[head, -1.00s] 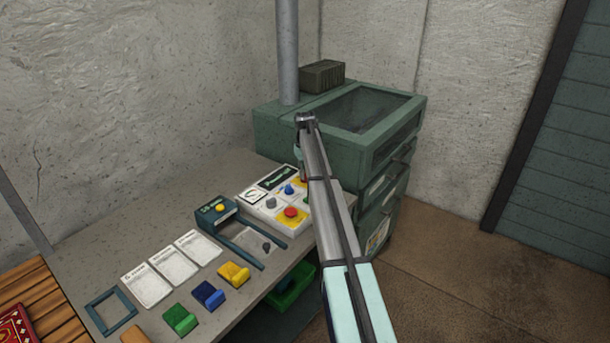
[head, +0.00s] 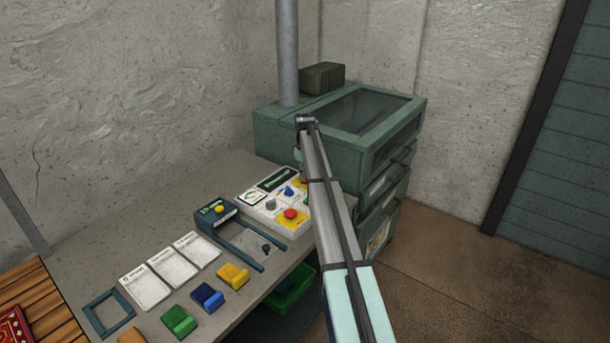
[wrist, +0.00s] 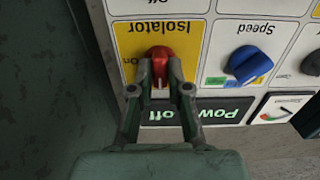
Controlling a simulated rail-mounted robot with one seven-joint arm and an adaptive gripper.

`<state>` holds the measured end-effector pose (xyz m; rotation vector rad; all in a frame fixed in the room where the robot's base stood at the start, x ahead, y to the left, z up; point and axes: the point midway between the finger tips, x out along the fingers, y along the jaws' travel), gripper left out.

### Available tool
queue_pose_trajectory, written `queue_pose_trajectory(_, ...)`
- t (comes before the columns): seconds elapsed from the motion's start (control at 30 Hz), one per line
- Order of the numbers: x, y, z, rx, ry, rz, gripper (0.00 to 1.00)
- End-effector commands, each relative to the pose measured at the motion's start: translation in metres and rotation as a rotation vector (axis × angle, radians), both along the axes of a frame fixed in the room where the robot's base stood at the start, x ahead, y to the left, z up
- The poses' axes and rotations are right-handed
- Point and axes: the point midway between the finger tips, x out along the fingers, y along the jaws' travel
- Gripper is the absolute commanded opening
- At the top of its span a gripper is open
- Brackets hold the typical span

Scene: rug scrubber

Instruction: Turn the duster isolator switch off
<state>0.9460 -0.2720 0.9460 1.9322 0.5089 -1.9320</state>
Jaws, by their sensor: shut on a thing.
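The isolator switch is a red rotary knob (wrist: 160,62) on a yellow field of the white control panel (wrist: 225,30), seen upside down in the wrist view. My gripper (wrist: 161,80) is shut on this knob, with a finger on either side. A white mark on the knob lies between the fingers, in line with them and pointing toward the display. In the head view my arm hides the knob and gripper tips.
A blue speed knob (wrist: 250,64) is beside the isolator. In the head view a red button (head: 291,214) is on the panel's front part. A green cabinet (head: 375,120) stands close behind my arm. Coloured blocks (head: 207,295) and white cards (head: 145,287) lie on the bench.

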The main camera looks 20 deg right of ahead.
Motion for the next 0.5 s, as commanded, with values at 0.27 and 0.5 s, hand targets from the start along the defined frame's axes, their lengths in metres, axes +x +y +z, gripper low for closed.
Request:
queue_pose_trajectory(0.27, -0.0004, 0.0002, -0.0006, 0.000, 0.001, 0.003, 0.31)
queue_pose_trajectory(0.5, -0.0001, 0.0002, -0.0003, 0.000, 0.000, 0.001, 0.42)
